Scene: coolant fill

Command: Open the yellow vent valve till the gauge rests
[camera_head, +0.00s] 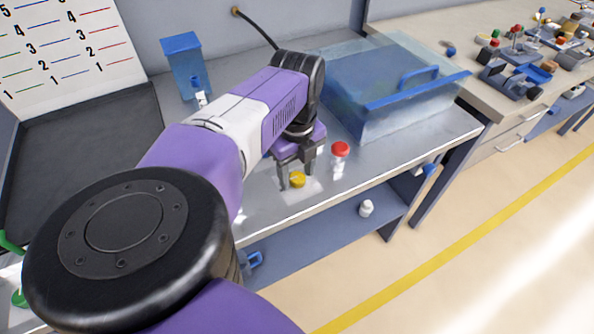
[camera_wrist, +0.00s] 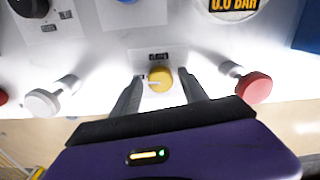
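The yellow vent valve (camera_wrist: 160,78) is a small round knob with a pale line across its face, on the white panel below a dark label. In the head view the yellow knob (camera_head: 297,180) shows near the bench's front edge. My gripper (camera_wrist: 160,76) is open, one finger on each side of the knob, with a gap showing on both sides. The head view shows my gripper (camera_head: 295,176) pointing down over it. The gauge (camera_wrist: 234,6) is at the top right of the wrist view. It shows yellow digits and "BAR", but the digits are cut off.
A red knob (camera_wrist: 254,88) on a white stem stands right of my gripper, and a white knob (camera_wrist: 42,102) stands left. A black knob (camera_wrist: 30,6) is at upper left. A clear blue-edged box (camera_head: 400,122) stands behind on the bench. A blue container (camera_head: 186,65) stands at the back.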

